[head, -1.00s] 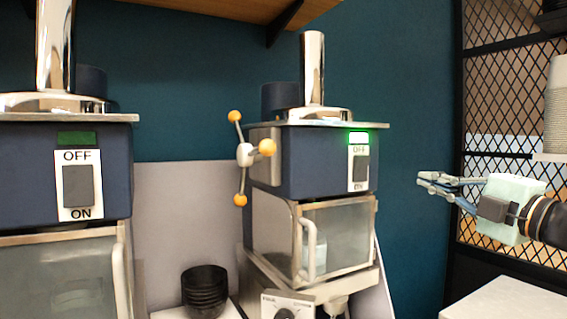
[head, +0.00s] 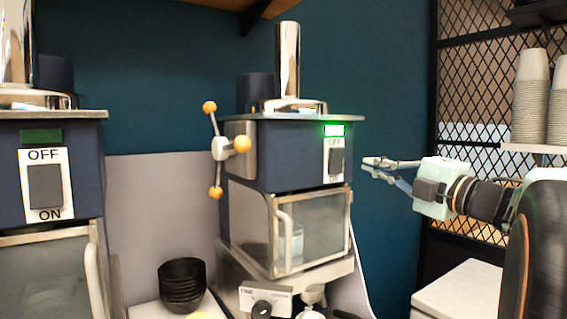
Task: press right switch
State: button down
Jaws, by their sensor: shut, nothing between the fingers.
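The right switch (head: 336,161) is a dark rocker on a white OFF/ON plate, on the front of the right blue machine (head: 285,157). A green light (head: 334,130) glows above it. The left switch (head: 45,186) is a similar, larger-looking rocker on the left machine (head: 85,150), under an unlit dark green panel (head: 41,136). My gripper (head: 366,166) is shut and empty. Its fingertips point left and appear just right of the right switch plate, with a small gap in the picture. I cannot tell the depth between fingertips and switch.
An orange-knobbed handle (head: 219,149) is on the right machine's left side. Stacked black bowls (head: 181,286) stand below, between the machines. Stacked cups (head: 530,95) are on a shelf at right. A white counter (head: 462,290) lies below my arm. Teal wall is behind.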

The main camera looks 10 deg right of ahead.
aim_at(340, 153)
jog(key=p+x, duration=0.2)
jog(key=x, duration=0.5)
jog(key=shift+w, duration=0.25)
jog(key=shift+w+a+r+b, duration=0.25)
jog(key=shift+w+b, duration=0.15)
jog(key=shift+s, duration=0.1)
